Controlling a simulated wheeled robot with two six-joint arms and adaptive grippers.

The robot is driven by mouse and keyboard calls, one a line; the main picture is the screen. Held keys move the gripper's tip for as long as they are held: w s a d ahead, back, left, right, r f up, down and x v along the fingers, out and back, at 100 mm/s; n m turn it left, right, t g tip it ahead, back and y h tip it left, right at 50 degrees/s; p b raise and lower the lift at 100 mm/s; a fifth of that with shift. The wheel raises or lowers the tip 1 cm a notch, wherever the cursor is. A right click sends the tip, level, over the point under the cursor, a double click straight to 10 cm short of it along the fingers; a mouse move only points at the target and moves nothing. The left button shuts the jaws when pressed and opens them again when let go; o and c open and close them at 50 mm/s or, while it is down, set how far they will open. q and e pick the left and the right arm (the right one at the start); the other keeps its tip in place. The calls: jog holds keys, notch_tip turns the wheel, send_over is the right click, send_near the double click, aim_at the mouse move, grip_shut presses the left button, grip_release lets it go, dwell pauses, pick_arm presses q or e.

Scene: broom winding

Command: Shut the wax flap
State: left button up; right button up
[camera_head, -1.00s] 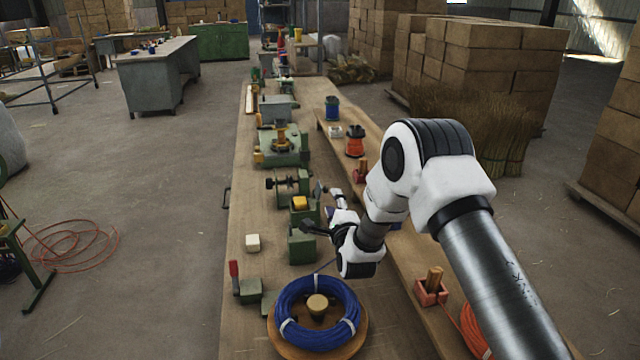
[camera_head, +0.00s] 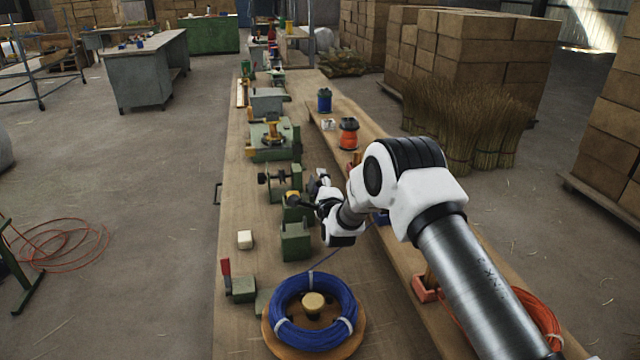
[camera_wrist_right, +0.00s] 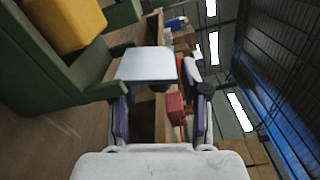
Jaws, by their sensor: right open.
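A yellow block, which looks like the wax, sits in a green holder and shows large at the upper left of the right wrist view (camera_wrist_right: 72,22). In the head view only a bit of this yellow block (camera_head: 292,195) shows beside my gripper. A pale grey plate (camera_wrist_right: 146,63), apparently the wax flap, stands out from the holder in front of my fingers; whether they touch it I cannot tell. My right gripper (camera_head: 316,192) is open at the holder's right side, and its spread fingers (camera_wrist_right: 160,105) show in the wrist view. My left gripper is not in view.
A blue cable coil (camera_head: 313,312) lies on a round wooden disc at the bench's near end. A red-handled green device (camera_head: 238,285) and a white block (camera_head: 245,239) stand left of it. A lower shelf on the right holds an orange spool (camera_head: 348,134).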

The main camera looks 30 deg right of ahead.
grip_shut()
jog(key=shift+a+n+b, duration=0.15)
jog(key=shift+n+b, duration=0.55)
jog(key=shift+n, duration=0.1)
jog(key=shift+a+r+n+b, duration=0.15)
jog(key=shift+n+b, duration=0.25)
jog(key=shift+n, duration=0.2)
jog(key=n, duration=0.2)
jog(key=shift+w+a+r+n+b, duration=0.15)
jog(key=shift+a+r+n+b, duration=0.2)
jog(key=shift+n, duration=0.05)
grip_release()
jog(key=shift+r, duration=0.15)
